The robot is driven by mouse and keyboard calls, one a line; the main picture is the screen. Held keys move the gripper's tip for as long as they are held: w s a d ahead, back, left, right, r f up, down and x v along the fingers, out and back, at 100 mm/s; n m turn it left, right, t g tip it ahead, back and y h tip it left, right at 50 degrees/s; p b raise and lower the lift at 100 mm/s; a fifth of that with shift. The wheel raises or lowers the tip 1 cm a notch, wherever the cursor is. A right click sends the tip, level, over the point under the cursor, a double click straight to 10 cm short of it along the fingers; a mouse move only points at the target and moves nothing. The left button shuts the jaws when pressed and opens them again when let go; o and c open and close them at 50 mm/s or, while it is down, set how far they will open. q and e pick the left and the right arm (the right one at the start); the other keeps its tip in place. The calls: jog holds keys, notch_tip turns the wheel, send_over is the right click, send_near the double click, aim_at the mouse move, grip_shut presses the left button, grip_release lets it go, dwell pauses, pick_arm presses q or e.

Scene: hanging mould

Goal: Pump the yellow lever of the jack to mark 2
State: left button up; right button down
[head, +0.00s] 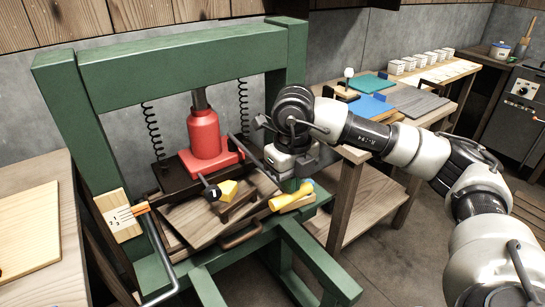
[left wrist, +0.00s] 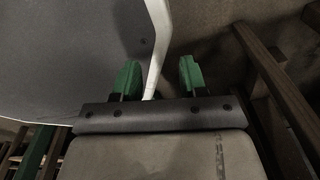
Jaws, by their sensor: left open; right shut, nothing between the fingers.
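The red jack (head: 205,134) stands upright in the green press frame (head: 180,72). A dark rod slants from the jack's base to a black knob (head: 213,192). I cannot tell which yellow piece belongs to the lever. My right gripper (head: 289,166) is shut and empty, right of the jack and above the yellow handle-shaped piece. My left gripper (left wrist: 160,77) is open in the left wrist view, with a pale bar behind its green-tipped fingers.
A marked wooden plate (head: 118,214) with an orange pointer is on the press's left post. Springs hang either side of the jack. Wooden boards lie below it. A bench (head: 346,165) with coloured sheets and white blocks stands at right; a pale table (head: 28,235) at left.

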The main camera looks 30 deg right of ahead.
aim_at(289, 202)
notch_tip(289, 202, down, 3)
jog(key=shift+r+b, duration=0.1)
jog(key=shift+b, duration=0.75)
notch_tip(289, 202, down, 3)
jog(key=shift+b, duration=1.15)
pick_arm(q)
jog(key=w+d+r, duration=0.2)
jog(key=w+r, duration=0.1)
jog(key=w, duration=0.8)
pick_arm(e)
notch_tip(289, 202, up, 3)
jog(key=shift+r+p, duration=0.1)
jog(key=shift+p, duration=1.05)
pick_arm(q)
jog(key=s+a+f+p, duration=0.2)
jog(key=s+f, duration=0.1)
jog(key=s, duration=0.8)
pick_arm(e)
notch_tip(289, 202, up, 3)
jog(key=shift+f, duration=0.1)
pick_arm(q)
notch_tip(289, 202, up, 6)
jog(key=p, duration=0.6)
jog(key=shift+s+f, duration=0.1)
jog(key=shift+s, duration=0.05)
pick_arm(e)
notch_tip(289, 202, up, 9)
jog(key=shift+f, duration=0.15)
